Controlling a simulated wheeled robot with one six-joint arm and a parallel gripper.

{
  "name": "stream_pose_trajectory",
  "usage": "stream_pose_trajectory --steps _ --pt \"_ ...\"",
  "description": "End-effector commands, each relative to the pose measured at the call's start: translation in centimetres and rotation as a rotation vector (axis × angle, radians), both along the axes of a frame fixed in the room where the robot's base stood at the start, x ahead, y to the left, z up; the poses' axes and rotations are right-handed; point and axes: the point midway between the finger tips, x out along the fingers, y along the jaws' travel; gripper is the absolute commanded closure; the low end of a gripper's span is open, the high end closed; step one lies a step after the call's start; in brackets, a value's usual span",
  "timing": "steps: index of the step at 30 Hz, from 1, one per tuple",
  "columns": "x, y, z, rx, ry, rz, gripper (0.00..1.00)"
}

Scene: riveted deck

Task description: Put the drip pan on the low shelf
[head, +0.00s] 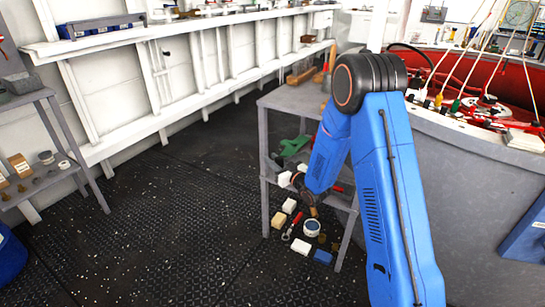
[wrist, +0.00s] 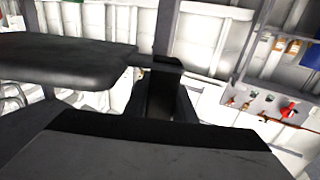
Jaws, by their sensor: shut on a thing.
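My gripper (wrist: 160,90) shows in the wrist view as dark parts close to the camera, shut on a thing. A wide dark grey flat piece with a black edge, which looks like the drip pan (wrist: 160,158), fills the bottom of that view; its outline is cut off. In the head view my blue arm bends down in front of a grey stand, and its end is too small and covered to make out the gripper or the pan. The grey stand has a low shelf (head: 342,200) partly behind my arm. Another grey rack at the left also has a low shelf (head: 45,187).
A cream block (head: 289,205), a white block (head: 301,246), a round tin (head: 312,228) and a blue block (head: 322,257) are by the grey stand. A curved grey-walled basin (head: 470,200) with a red inside stands right. The dark deck at left centre is clear.

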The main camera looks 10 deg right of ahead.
Motion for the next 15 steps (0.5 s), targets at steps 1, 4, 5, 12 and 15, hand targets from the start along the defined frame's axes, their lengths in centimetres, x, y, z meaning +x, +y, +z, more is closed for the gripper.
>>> stream_pose_trajectory --steps 1,4,5,12,15 --pt "0.0 0.0 -0.4 0.0 0.001 0.0 1.0" --pt "0.0 0.0 -1.3 0.0 0.001 0.0 1.0" --pt "0.0 0.0 -1.6 0.0 0.002 0.0 1.0" --pt "0.0 0.0 -3.9 0.0 0.002 0.0 1.0" --pt "0.0 0.0 -4.7 0.0 0.0 0.0 1.0"
